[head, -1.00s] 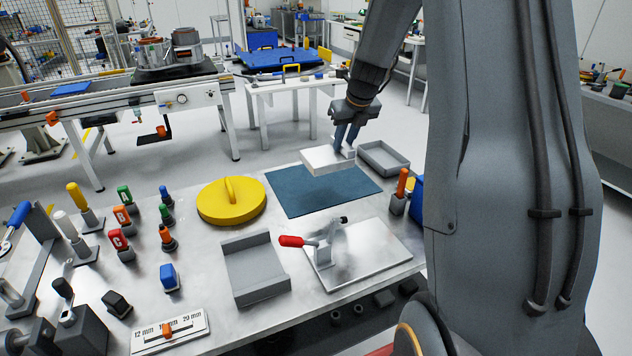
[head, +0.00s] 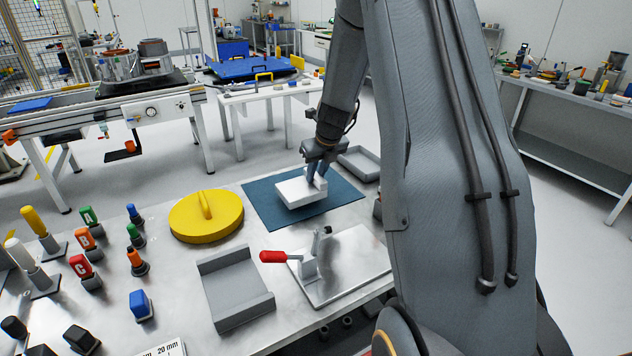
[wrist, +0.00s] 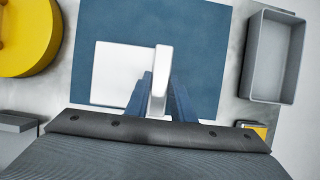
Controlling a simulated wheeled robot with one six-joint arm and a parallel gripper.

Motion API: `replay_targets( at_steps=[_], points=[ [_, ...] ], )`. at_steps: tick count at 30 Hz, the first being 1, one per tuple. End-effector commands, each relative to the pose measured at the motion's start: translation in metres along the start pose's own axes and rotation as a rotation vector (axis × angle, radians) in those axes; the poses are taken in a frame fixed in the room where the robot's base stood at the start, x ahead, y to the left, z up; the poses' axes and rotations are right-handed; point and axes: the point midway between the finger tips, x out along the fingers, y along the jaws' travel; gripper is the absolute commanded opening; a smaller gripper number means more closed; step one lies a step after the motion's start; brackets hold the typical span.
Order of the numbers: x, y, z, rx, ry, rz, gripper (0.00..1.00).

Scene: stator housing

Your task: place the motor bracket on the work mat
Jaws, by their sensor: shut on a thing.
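The motor bracket (head: 296,192) is a pale, flat plate with an upright flange. It lies level over the blue work mat (head: 346,190). My gripper (head: 318,178) is shut on the flange from above. In the wrist view, the fingers (wrist: 158,92) pinch the upright flange, and the bracket's plate (wrist: 118,72) extends to the left, within the mat's outline (wrist: 205,40). The bracket is very low, but I cannot tell whether its underside touches the mat. The fingers hide part of the flange.
In front are a grey open holder (head: 236,290) and a plate with a red-handled clamp (head: 345,270). Bare mat surrounds the bracket.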

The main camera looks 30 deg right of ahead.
Motion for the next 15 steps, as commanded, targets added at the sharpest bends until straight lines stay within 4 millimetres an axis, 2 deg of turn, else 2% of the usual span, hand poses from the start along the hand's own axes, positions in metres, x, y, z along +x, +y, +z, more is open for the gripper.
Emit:
replay_targets(
  at_steps=[6,15],
  points=[
    [0.024,0.000,-0.010,0.002,0.001,0.000,0.00],
    [0.027,0.000,-0.011,0.001,-0.001,-0.001,0.00]
  ],
)
